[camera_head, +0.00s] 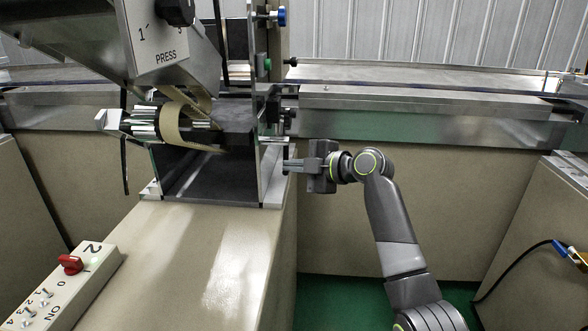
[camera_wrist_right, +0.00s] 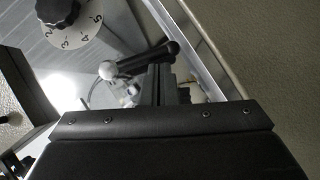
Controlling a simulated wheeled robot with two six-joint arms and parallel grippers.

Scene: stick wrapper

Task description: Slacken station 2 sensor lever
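In the right wrist view a short black lever (camera_wrist_right: 150,60) with a pale round end (camera_wrist_right: 106,71) lies slantwise across the picture. My right gripper (camera_wrist_right: 158,82) has its two fingers close together, just below the middle of the lever. The tips overlap the lever in this view; I cannot tell whether they touch it. In the head view the right gripper (camera_head: 288,165) points left at the side plate (camera_head: 271,170) of the press station. The lever cannot be picked out clearly there. My left gripper is not in view.
A numbered dial (camera_wrist_right: 73,27) with a black knob is near the lever. The press housing (camera_head: 160,45) and a tape loop (camera_head: 172,125) are at upper left. A switch box (camera_head: 60,290) with a red knob stands at lower left. A conveyor (camera_head: 420,75) runs behind.

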